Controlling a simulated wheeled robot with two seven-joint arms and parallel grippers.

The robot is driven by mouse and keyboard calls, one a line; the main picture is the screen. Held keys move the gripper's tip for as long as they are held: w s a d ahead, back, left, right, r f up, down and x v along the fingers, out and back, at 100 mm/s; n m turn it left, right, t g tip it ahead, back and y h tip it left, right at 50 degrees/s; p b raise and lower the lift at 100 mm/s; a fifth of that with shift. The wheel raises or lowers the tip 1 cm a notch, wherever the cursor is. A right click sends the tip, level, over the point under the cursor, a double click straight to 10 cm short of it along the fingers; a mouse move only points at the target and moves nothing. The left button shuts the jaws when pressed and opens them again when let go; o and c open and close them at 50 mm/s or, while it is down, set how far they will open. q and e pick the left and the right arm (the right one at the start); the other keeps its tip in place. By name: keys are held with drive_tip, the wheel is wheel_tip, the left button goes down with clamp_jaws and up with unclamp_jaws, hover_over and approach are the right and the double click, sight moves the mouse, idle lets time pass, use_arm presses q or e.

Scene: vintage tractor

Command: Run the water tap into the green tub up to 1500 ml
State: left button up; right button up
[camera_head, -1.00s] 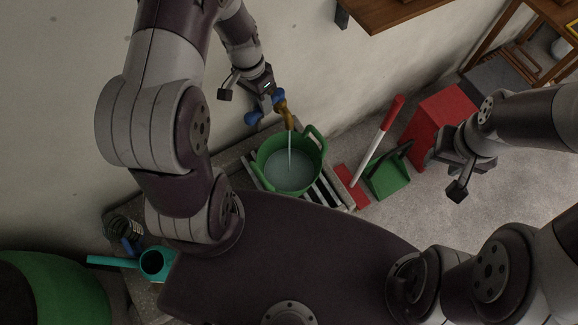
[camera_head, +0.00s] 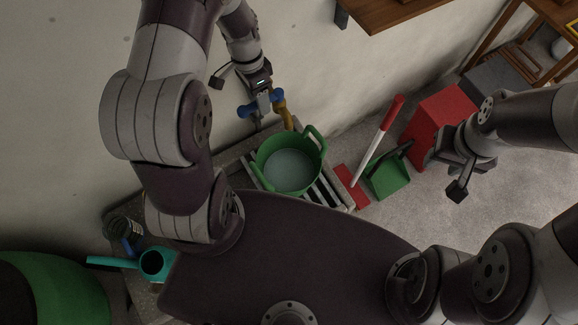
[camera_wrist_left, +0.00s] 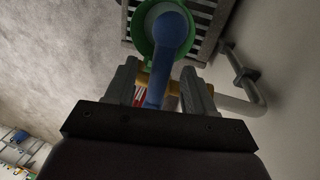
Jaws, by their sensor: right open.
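The green tub (camera_head: 290,165) stands upright on a slatted drain below the tap. It holds pale water; I cannot read its level in ml. The brass tap (camera_head: 287,116) is on the wall above the tub, with a blue lever handle (camera_head: 248,110). No water stream shows between tap and tub. My left gripper (camera_head: 260,100) is at the handle; in the left wrist view, the blue handle (camera_wrist_left: 173,35) passes between its two fingers, with gaps on both sides. My right gripper (camera_head: 446,175) is open and empty, far right of the tub.
A wooden table (camera_head: 400,12) is at the top.

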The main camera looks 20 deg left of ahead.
use_arm(q)
drive_tip(key=s+a, duration=0.5)
drive_tip(key=shift+p, duration=0.3)
idle(0.4)
wheel_tip(320, 180, up, 12)
drive_tip(key=w+a+b, duration=0.1)
drive_tip(key=a, duration=0.1)
drive_tip(key=shift+w+r, duration=0.2)
drive_tip(key=shift+w, duration=0.05)
